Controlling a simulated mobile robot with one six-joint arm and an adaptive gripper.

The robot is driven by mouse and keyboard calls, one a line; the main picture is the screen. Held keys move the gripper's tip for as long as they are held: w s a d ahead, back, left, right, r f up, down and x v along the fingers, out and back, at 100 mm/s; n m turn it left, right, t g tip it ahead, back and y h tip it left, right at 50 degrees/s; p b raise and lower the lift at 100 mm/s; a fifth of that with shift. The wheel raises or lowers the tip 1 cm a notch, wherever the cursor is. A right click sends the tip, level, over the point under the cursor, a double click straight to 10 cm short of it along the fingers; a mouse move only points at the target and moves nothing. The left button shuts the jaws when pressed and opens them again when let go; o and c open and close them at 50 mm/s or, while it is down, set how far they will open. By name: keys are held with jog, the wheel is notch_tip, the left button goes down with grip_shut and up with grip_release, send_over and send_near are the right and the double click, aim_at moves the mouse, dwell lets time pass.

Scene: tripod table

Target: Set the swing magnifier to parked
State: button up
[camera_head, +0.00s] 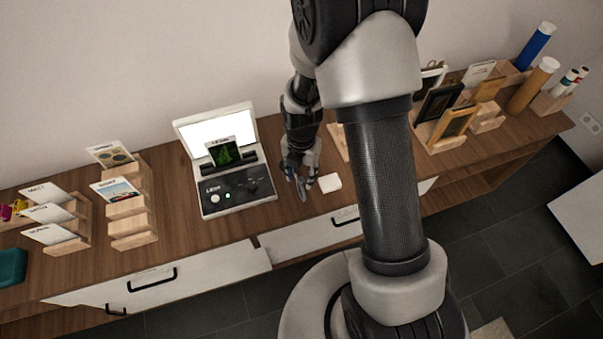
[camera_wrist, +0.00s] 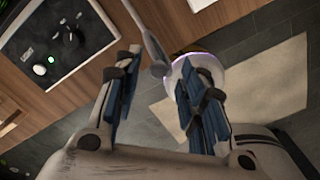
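A slim grey bar with a rounded end (camera_wrist: 152,42), possibly the arm of the swing magnifier, comes down from the top of the wrist view. Its end lies between my fingers, with space on both sides. My gripper (camera_wrist: 160,75) is open around it and holds nothing that I can see. In the head view my gripper (camera_head: 303,182) points down near the front of the wooden table, right of the lit viewer (camera_head: 235,190). A grey piece shows beneath it there. I cannot make out a lens clearly; my arm hides part of this area.
The viewer has a bright upright panel, a dark card and a control panel, also in the wrist view (camera_wrist: 62,40). Wooden card stands (camera_head: 132,222) are at left; frames and tubes (camera_head: 532,86) are at right.

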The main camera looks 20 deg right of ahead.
notch_tip(320, 180, up, 11)
dwell(0.3)
jog(key=shift+r, duration=0.1)
dwell(0.4)
jog(key=s+r+m+t+b, duration=0.25)
jog(key=s+r+m, duration=0.55)
jog(key=r+m, duration=0.4)
jog(key=s+r+m+t+b, duration=0.1)
jog(key=s+m+t+b, duration=0.1)
jog(key=s+m, duration=0.8)
jog(key=m+b, duration=0.1)
jog(key=m, duration=0.4)
jog(key=shift+s+d+r+m, duration=0.3)
jog(key=shift+s+d, duration=0.05)
dwell(1.2)
